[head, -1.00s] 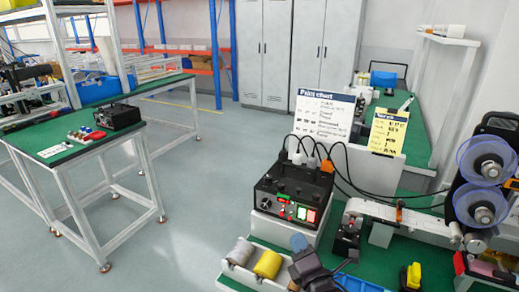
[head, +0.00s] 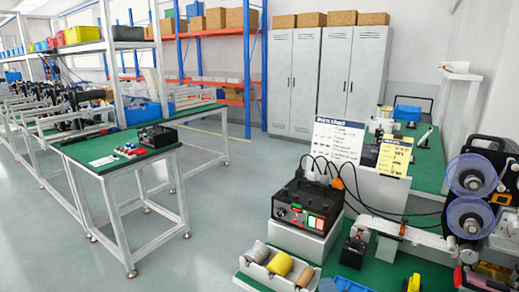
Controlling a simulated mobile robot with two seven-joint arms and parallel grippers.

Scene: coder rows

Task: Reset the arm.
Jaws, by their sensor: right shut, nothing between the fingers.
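The rest of the right arm is out of view below. My left gripper is not in view.
The tray holds a grey, a yellow (head: 280,264) and a brown roll (head: 304,277). A black control box (head: 300,210) stands behind it on a white block. A reel machine (head: 470,195) is at the right. Open floor lies left.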

